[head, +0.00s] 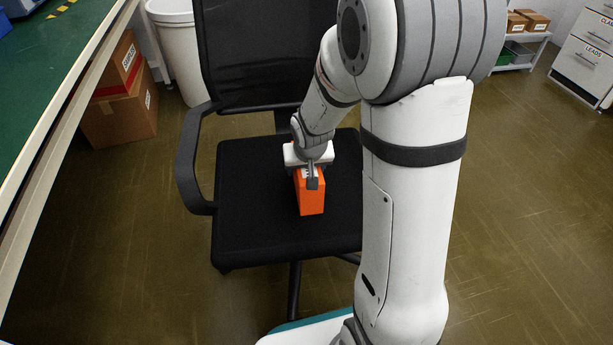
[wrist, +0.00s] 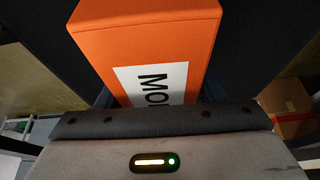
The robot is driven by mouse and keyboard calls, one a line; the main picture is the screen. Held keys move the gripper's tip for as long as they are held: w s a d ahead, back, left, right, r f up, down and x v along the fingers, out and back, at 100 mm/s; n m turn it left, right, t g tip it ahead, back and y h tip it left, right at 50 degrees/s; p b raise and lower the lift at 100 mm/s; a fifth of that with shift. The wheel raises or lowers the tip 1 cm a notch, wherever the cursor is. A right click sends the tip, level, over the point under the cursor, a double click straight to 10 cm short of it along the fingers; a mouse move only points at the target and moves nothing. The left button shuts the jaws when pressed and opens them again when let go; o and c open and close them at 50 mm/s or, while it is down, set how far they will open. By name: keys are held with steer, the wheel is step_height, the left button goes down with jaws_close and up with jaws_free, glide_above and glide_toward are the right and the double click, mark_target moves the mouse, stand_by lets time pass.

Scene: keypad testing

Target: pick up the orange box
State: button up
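The orange box (head: 311,199) is upright over the black seat of the office chair, and its bottom appears to rest on the seat. My gripper (head: 312,183) is at the top of the box, with one dark finger visible against its near side. In the wrist view the orange box (wrist: 150,45) with a white printed label fills the space in front of my gripper (wrist: 158,98). Dark finger parts show at both sides of the box. Whether they press on it or leave small gaps is not clear. The far finger is hidden in the head view.
The chair (head: 250,225) has a backrest behind the box and an armrest (head: 190,165) at left. A green-topped bench (head: 40,95) runs along the left. Cardboard boxes (head: 120,118) and a white bin (head: 180,50) stand behind.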

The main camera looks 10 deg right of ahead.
steer(key=c, duration=0.8)
steer(key=shift+o, duration=0.2)
